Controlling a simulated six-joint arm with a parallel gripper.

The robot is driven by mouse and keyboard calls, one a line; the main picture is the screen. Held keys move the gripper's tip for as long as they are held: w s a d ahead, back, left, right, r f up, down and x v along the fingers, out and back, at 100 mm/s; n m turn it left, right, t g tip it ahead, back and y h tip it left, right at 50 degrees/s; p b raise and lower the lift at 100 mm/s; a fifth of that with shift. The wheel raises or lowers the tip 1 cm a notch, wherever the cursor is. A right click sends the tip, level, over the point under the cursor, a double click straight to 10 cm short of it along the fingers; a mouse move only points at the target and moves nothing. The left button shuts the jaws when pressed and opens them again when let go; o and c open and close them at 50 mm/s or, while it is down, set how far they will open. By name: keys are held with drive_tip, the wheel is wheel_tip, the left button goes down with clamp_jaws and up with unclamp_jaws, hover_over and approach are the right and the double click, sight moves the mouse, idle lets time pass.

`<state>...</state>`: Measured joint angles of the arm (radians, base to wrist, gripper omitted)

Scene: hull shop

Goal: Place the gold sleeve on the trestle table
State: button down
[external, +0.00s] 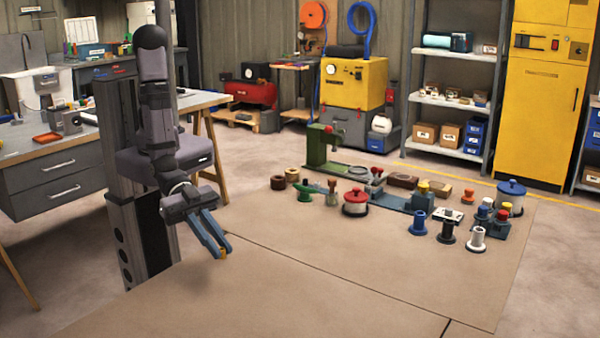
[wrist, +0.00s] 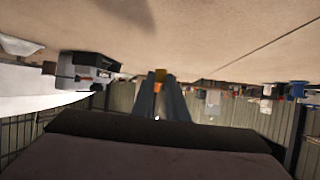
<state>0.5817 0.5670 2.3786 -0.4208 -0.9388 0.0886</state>
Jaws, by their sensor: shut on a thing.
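My gripper (external: 222,251) points down over the bare near-left part of the large brown worktop (external: 330,290). Its blue fingers are shut on the small gold sleeve (external: 223,254), which shows at the fingertips, mostly covered by them. In the wrist view the gold sleeve (wrist: 158,87) sits between the two finger ends, apparently clear of the surface. A pale-topped table with wooden trestle legs (external: 203,101) stands behind my arm at the left, partly hidden by it.
A drawer bench (external: 60,180) stands at the left. The worktop's near part is clear.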

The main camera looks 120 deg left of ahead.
sight(220, 275)
drive_tip(key=shift+f, duration=2.75)
drive_tip(key=shift+f, duration=0.2)
drive_tip(key=c, duration=1.7)
unclamp_jaws()
drive_tip(key=shift+c, duration=0.2)
drive_tip(key=shift+r, duration=0.1)
